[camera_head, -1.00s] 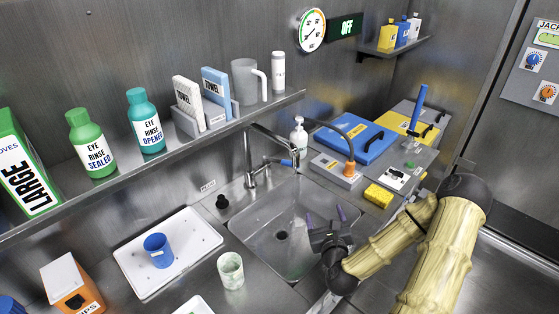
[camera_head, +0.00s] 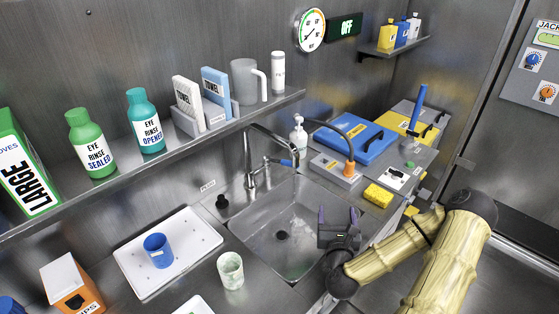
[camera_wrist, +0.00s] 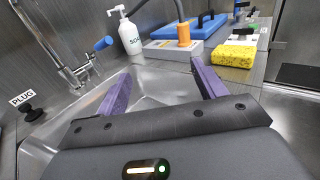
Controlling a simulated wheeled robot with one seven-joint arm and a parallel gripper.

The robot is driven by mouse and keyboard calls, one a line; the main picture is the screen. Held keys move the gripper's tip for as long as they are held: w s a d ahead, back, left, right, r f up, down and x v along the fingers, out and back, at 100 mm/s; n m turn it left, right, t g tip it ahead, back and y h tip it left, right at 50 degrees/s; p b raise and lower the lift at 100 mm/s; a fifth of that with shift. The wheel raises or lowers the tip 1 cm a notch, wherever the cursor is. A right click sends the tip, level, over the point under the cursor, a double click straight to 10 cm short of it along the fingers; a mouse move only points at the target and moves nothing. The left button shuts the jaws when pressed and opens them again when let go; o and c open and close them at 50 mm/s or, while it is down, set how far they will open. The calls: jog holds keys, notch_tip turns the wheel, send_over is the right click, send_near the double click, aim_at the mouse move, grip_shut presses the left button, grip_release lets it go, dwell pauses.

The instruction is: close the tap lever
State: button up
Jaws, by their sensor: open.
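The tap (camera_head: 252,160) is a tall metal spout at the back edge of the sink. Its lever (camera_head: 282,162) has a blue tip and sticks out to the right of the tap body. In the wrist view the blue-tipped lever (camera_wrist: 103,44) is at the upper left, above and ahead of the fingers. My gripper (camera_head: 338,216) is over the right part of the sink, with its two purple fingers apart and nothing between them. The open fingers also show in the wrist view (camera_wrist: 160,88). My gripper is apart from the lever.
The sink (camera_head: 262,226) lies below my gripper. A white soap bottle (camera_head: 299,138), a grey box with an orange connector (camera_head: 336,170) and a yellow sponge (camera_head: 378,195) stand behind and right of it. A shelf (camera_head: 230,128) runs above the tap. The sink's inside is clear.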

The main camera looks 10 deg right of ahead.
jog(key=shift+a, duration=0.1)
jog(key=c, duration=0.3)
jog(key=a+n+y, duration=0.2)
jog(key=n, duration=0.1)
jog(key=w+a+f+n+g+y, duration=0.1)
jog(key=a+n, duration=0.1)
jog(key=n, duration=0.2)
jog(key=a+f+n+g+y, duration=0.1)
jog(key=a+n+y, duration=0.1)
jog(key=n, duration=0.1)
jog(key=shift+w+a+n+y, duration=0.25)
jog(key=shift+n+y, duration=0.05)
grip_shut()
jog(key=s+a+f+n+g+y, duration=0.1)
jog(key=a+n+g, duration=0.15)
jog(key=n, duration=0.35)
jog(key=s+a+f+n+g+y, duration=0.1)
jog(key=s+a+n+g, duration=0.15)
jog(key=n, duration=0.45)
jog(key=s+r+n+g+h, duration=0.2)
jog(key=s+r+n+g, duration=0.5)
jog(key=s+r+n, duration=0.4)
jog(key=s+n, duration=0.2)
jog(key=n, duration=0.2)
jog(key=shift+s+n+g+h, duration=0.3)
jog(key=shift+s+g, duration=0.05)
jog(key=shift+g, duration=0.05)
jog(key=shift+a+r, duration=0.1)
jog(key=shift+a, duration=0.1)
